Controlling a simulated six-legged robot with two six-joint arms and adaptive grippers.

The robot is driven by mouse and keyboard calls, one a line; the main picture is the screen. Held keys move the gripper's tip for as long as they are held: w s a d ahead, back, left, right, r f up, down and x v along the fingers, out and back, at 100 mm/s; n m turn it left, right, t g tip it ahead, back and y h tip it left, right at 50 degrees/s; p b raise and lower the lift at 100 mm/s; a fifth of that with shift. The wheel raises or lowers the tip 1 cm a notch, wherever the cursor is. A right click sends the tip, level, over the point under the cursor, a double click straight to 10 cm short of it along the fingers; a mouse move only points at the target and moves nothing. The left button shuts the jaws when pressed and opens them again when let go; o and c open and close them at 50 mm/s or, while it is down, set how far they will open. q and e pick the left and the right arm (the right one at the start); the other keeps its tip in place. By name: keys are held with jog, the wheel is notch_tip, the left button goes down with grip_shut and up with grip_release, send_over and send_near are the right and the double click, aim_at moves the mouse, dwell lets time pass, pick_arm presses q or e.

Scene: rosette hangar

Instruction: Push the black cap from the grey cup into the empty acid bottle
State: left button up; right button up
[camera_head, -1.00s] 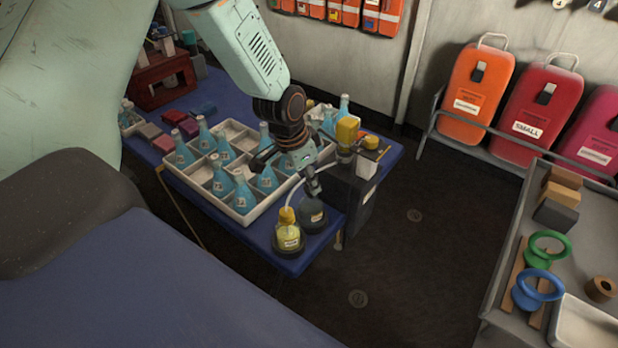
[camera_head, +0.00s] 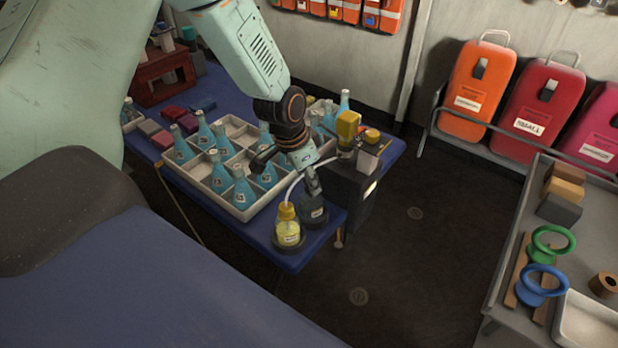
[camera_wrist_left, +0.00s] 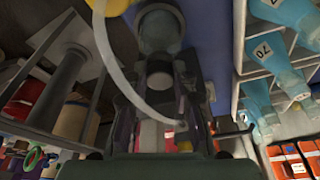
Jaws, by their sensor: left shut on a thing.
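My left gripper (camera_head: 311,178) points down at the front right corner of the blue table. It is shut on a small grey piece, seemingly the grey cup (camera_wrist_left: 160,75), which shows between the fingers in the left wrist view. Directly below is a dark grey bottle (camera_head: 315,214), apparently the empty acid bottle, upright on the table; it also shows as a round grey shape in the left wrist view (camera_wrist_left: 160,32). The cup looks at or just over the bottle's mouth; I cannot tell if they touch. The black cap is hidden. My right gripper is out of view.
A yellow bottle (camera_head: 288,232) with a pale hose (camera_head: 295,185) stands close to the left. A white crate (camera_head: 238,213) with several blue bottles lies behind it. A dark box (camera_head: 352,190) with a yellow device (camera_head: 347,125) stands right. Open floor lies right of the table.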

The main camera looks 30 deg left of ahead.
pick_arm(q)
jog(key=shift+f, duration=0.1)
jog(key=o, duration=0.8)
jog(key=shift+o, duration=0.4)
jog(key=o, duration=0.5)
jog(key=shift+c, duration=0.2)
notch_tip(320, 180, up, 6)
jog(key=p, duration=0.5)
jog(key=shift+f+p, duration=0.15)
jog(key=shift+p, duration=0.15)
